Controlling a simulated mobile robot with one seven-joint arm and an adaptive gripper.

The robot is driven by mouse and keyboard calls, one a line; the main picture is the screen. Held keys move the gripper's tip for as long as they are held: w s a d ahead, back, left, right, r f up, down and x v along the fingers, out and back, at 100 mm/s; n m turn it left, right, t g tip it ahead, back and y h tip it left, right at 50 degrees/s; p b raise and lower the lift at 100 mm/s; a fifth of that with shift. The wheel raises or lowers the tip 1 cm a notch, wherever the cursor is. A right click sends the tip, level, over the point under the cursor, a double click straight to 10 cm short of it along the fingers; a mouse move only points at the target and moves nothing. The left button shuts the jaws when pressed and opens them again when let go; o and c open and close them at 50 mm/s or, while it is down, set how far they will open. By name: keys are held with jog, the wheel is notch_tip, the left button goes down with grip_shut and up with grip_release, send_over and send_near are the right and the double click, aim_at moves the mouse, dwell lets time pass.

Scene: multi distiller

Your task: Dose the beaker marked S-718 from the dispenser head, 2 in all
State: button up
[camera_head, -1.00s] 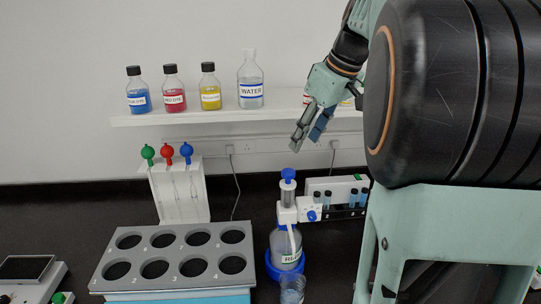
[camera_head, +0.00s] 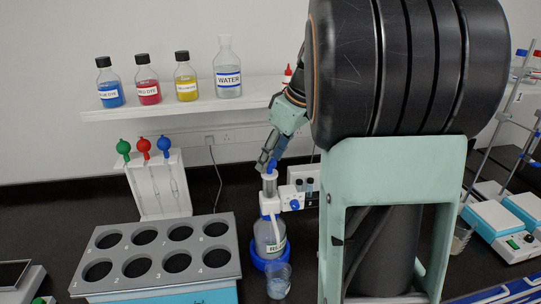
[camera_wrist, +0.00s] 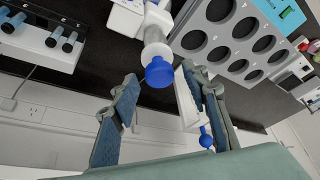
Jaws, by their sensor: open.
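The dispenser head (camera_head: 269,198) sits on a clear reagent bottle (camera_head: 268,238) in a blue base ring, its blue plunger knob (camera_head: 272,166) on top. A clear beaker (camera_head: 278,281) stands in front of the bottle near the spout; no S-718 marking can be read on it. My gripper (camera_head: 264,163) is open at the knob's height, partly covering it in the head view. In the wrist view, the blue knob (camera_wrist: 159,71) shows between and just beyond the fingertips of my open gripper (camera_wrist: 163,84). I cannot tell whether a finger touches it.
A grey rack with numbered holes (camera_head: 160,231) stands left of the bottle. A pipette stand (camera_head: 157,188) is behind it. Dye bottles and a water bottle (camera_head: 228,72) stand on the wall shelf (camera_head: 190,108). A vial holder (camera_head: 303,184) is right behind the dispenser. My arm hides the bench's middle right.

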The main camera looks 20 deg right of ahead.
grip_shut()
jog(key=shift+r+p, duration=0.3)
jog(key=shift+r, duration=0.75)
grip_release()
jog(key=v, duration=1.2)
jog(key=shift+f, duration=0.1)
